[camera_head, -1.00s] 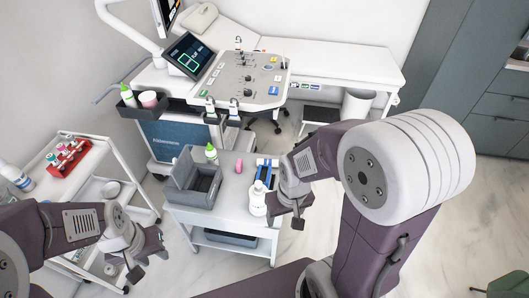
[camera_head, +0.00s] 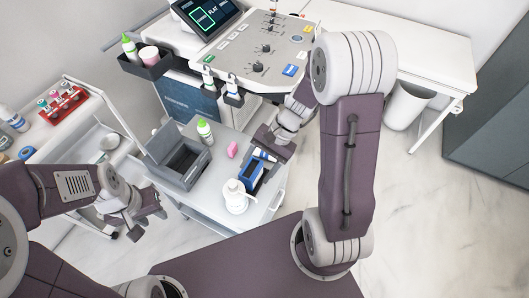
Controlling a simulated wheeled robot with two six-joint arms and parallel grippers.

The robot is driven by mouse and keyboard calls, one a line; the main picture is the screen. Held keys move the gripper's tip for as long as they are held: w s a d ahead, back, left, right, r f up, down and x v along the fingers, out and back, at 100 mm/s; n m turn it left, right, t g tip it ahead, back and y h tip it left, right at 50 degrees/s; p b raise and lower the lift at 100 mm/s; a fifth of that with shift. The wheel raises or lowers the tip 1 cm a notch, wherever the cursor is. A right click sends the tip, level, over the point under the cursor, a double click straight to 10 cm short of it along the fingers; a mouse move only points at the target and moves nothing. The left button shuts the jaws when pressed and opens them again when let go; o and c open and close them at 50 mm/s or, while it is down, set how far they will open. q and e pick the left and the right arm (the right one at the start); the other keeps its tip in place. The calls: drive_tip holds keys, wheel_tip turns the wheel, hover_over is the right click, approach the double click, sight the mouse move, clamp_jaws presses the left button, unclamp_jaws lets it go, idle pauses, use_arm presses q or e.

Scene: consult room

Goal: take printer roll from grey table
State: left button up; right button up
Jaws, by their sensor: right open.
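The grey table (camera_head: 213,205) stands in the middle of the head view. I cannot pick out the printer roll for certain; a small whitish item (camera_head: 263,155) shows at the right gripper's fingers, partly covered. A blue device (camera_head: 250,175) lies just in front of those fingers. My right gripper (camera_head: 270,148) is open over the table's right back part, pointing down; I cannot tell if it touches anything. My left gripper (camera_head: 146,216) hangs left of the table, away from its objects, and its jaws are too unclear to read.
The ultrasound machine (camera_head: 255,55) is close behind. A white trolley (camera_head: 78,125) is at left.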

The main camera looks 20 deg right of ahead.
drive_tip(key=w+d+f+m+t+y+b, duration=0.1)
drive_tip(key=w+f+m+y+b, duration=0.1)
drive_tip(key=w+f+m, duration=0.15)
drive_tip(key=m+t+y+b, duration=0.1)
drive_tip(key=m+t+b, duration=0.75)
drive_tip(key=m, duration=0.35)
approach(265, 154)
drive_tip(key=shift+s+d+f+t, duration=0.2)
drive_tip(key=shift+d+f+t, duration=0.25)
drive_tip(key=shift+d+f, duration=0.25)
drive_tip(key=shift+d+f+m, duration=0.2)
drive_tip(key=shift+d+m, duration=0.05)
drive_tip(key=shift+m, duration=0.1)
drive_tip(key=shift+a+r, duration=0.1)
drive_tip(key=b+x, duration=0.1)
drive_tip(key=x, duration=0.8)
drive_tip(key=shift+a, duration=0.1)
clamp_jaws()
